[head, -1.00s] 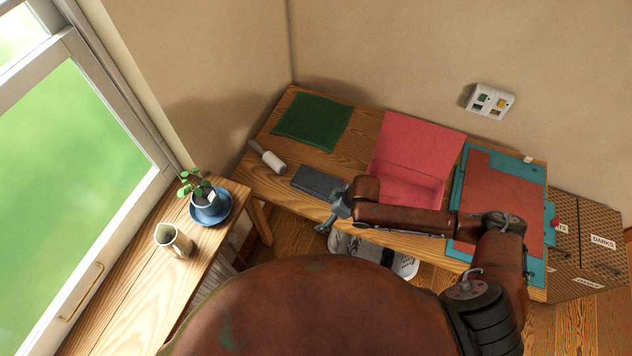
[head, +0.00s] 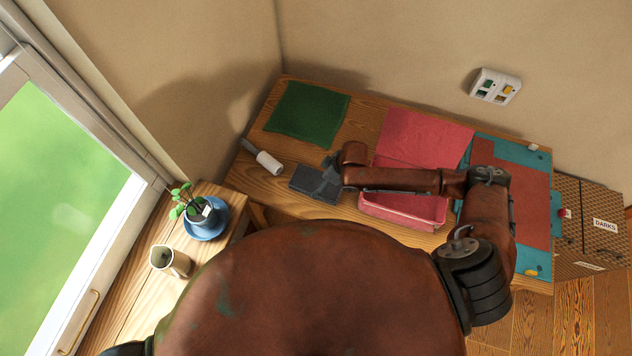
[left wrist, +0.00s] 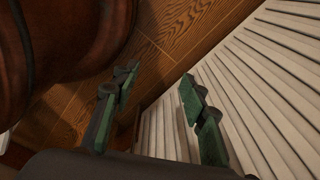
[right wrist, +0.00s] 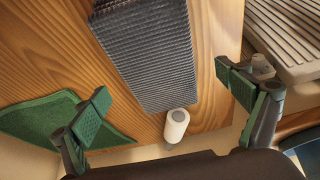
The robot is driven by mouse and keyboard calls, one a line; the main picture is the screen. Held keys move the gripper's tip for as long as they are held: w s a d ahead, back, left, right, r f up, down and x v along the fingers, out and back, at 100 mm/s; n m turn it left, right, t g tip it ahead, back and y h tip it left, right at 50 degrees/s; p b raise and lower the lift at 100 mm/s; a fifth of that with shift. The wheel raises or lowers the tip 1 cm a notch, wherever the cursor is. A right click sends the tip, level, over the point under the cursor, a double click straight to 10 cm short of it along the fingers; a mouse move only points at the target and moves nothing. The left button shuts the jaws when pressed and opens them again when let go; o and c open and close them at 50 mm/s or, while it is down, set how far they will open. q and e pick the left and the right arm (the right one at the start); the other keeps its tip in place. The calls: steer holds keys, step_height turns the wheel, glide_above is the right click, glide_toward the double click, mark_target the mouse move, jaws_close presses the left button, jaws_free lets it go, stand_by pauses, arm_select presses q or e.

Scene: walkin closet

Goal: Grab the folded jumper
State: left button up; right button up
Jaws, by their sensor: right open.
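A dark grey, ribbed, block-like bundle (head: 312,184), which looks like the folded jumper, lies on the wooden table. In the right wrist view the jumper (right wrist: 147,50) extends from the top edge to near the middle, its ribbed top facing me. My right gripper (head: 328,178) is over its right end in the head view. In the right wrist view the right gripper (right wrist: 165,92) is open, its fingers on either side of the jumper and apart from it. My left gripper (left wrist: 158,88) is open and empty, above the floor beside a white slatted surface.
A white lint roller (head: 265,160) lies just left of the jumper. A green cloth (head: 308,113) lies behind. A pink open box (head: 405,208) stands to the right, beside a teal board (head: 510,150) with a red cloth. A potted plant (head: 203,215) and a jug (head: 170,260) stand on the window bench.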

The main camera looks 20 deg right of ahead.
mark_target(318, 182)
steer(key=x, duration=0.4)
steer(key=shift+d, duration=0.1)
steer(key=shift+w+f, duration=0.1)
steer(key=shift+f, duration=0.4)
steer(key=c, duration=1.2)
arm_select(q)
steer(key=shift+w+r, duration=0.25)
steer(key=shift+w, duration=0.1)
arm_select(e)
steer(key=c, duration=0.3)
